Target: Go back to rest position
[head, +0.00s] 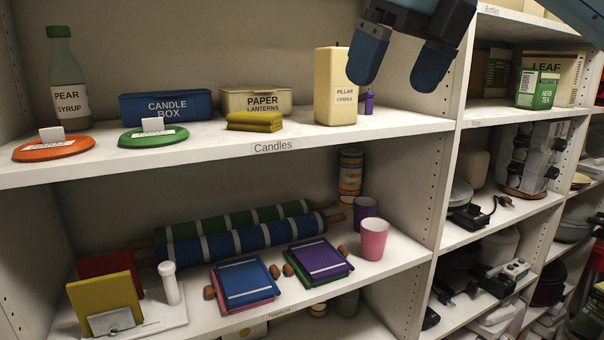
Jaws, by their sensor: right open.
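My right gripper (400,68) comes in from the top right with its two blue fingers apart and nothing between them. It is in front of the upper shelf, and its left finger overlaps the edge of the cream pillar candle box (334,92) in the picture. I cannot tell whether they touch. The box stands upright on the shelf labelled Candles. My left gripper is not in view.
The upper shelf (210,147) holds a pear syrup bottle (65,85), a blue candle box (166,107) and a paper lanterns tin (257,101). A shelf divider (447,130) stands right of centre.

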